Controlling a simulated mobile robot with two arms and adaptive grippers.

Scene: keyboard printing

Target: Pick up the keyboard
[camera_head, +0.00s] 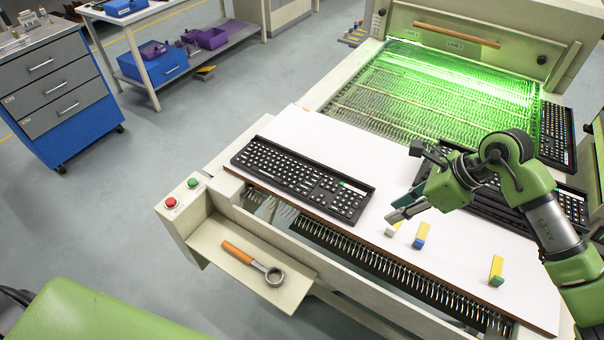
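A black keyboard (303,180) with white-marked keys lies flat on the white board (330,135), left of my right arm. More black keyboards (482,196) lie at the right, partly hidden behind my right arm, and another keyboard (557,134) lies beside the lit conveyor. My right gripper (398,212) is above the board, to the right of the left keyboard and apart from it. Its fingers are seen edge-on and small, so their opening is unclear. No keyboard shows in it. My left gripper is not in view.
Small coloured blocks (420,236) lie on the board near my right gripper. The machine's green-lit conveyor (440,95) is behind. A wrench with an orange handle (254,264) lies on the front shelf, near red and green buttons (171,202). A blue-grey cabinet (60,95) stands far left.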

